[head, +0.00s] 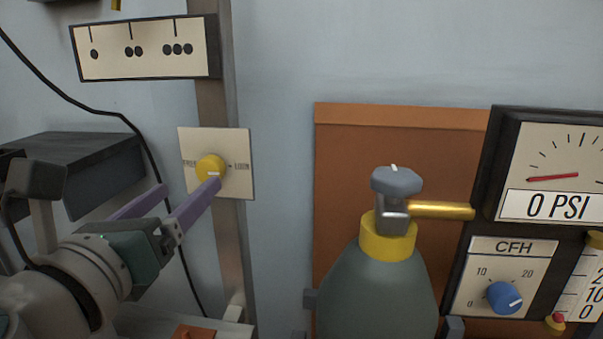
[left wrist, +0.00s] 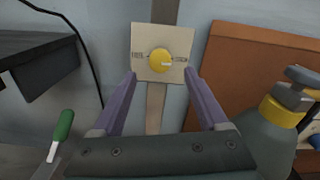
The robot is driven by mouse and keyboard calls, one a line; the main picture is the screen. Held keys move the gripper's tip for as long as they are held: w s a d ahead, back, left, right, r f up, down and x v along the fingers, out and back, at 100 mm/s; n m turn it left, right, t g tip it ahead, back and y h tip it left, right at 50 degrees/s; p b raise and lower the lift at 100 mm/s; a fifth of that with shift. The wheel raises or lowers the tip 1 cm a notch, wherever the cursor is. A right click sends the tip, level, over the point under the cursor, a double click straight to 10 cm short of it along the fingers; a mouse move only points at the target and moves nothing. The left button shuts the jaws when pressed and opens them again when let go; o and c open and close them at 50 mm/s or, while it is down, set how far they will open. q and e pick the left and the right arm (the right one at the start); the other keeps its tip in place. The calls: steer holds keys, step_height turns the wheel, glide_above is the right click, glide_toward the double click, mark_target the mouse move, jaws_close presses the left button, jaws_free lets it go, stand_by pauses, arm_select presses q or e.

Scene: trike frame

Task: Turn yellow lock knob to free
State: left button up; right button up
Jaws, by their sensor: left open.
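The yellow lock knob (head: 208,164) sits on a cream plate (head: 240,150) fixed to a vertical metal post. The plate has a label on each side of the knob; the left one seems to read FREE, the right one LOCK. In the left wrist view the knob (left wrist: 158,58) has a white mark pointing right. My left gripper (head: 189,186) is open, with purple fingers reaching toward the plate. In the left wrist view its fingertips (left wrist: 161,77) stand apart, left and right of the knob and slightly below it. In the head view, one fingertip overlaps the knob's lower edge. My right gripper is not in view.
A gas cylinder (head: 378,290) with a grey valve stands right, before a brown panel (head: 335,200). A gauge panel (head: 490,180) is at far right. A black cable (head: 150,160) hangs left of the plate. A green-handled tool (left wrist: 64,125) lies lower left.

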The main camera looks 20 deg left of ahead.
mark_target(206, 171)
arm_select(q)
steer(key=x, duration=0.7)
jaws_close()
stand_by(0.5)
